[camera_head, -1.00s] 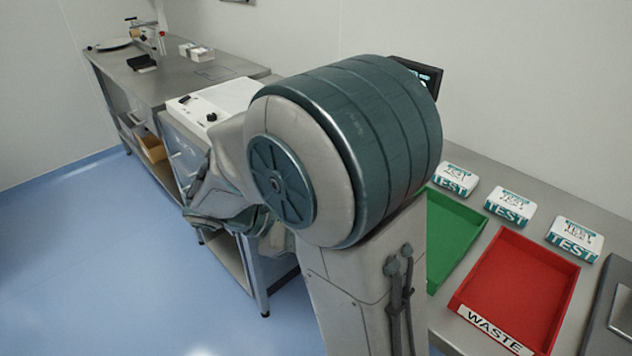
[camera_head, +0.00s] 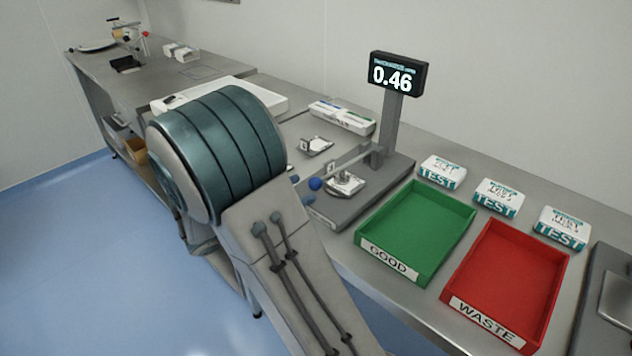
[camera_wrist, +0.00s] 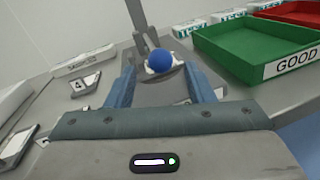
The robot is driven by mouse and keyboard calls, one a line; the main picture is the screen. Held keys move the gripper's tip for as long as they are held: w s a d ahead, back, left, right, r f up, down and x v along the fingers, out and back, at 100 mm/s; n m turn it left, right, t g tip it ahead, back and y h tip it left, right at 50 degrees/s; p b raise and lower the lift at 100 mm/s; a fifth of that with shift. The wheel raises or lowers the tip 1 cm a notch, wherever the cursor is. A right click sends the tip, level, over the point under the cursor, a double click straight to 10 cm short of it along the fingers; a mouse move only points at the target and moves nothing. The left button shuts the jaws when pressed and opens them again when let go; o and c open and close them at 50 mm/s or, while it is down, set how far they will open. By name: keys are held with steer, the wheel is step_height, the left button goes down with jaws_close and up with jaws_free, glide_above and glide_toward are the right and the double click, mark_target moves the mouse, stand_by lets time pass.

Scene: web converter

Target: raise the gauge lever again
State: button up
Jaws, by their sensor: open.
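The gauge (camera_head: 345,205) stands on the steel bench, a grey base with a post and a display (camera_head: 398,77) reading 0.46. Its lever (camera_head: 350,158) is a pale bar running from the post down toward the front left, ending in a blue ball knob (camera_head: 315,183). In the wrist view the blue knob (camera_wrist: 159,60) shows ahead, between and beyond the fingers. A small pack (camera_head: 345,184) lies on the gauge base by the lever. My gripper (camera_wrist: 162,90) is open, with its two blue fingers to either side of the knob in the picture. I cannot tell whether they touch it.
A green GOOD tray (camera_head: 368,246) and a red WASTE tray (camera_head: 455,301) lie right of the gauge. Several white TEST packs (camera_head: 497,197) stand behind them. A white box (camera_head: 342,117) and a numbered plate (camera_head: 317,147) lie left of the gauge.

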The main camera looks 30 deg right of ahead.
mark_target(316, 181)
steer(key=shift+w+d, duration=0.2)
steer(key=shift+d, duration=1.1)
steer(key=shift+w+d, duration=0.2)
steer(key=shift+d, duration=1.1)
jaws_close()
steer(key=shift+r, duration=0.1)
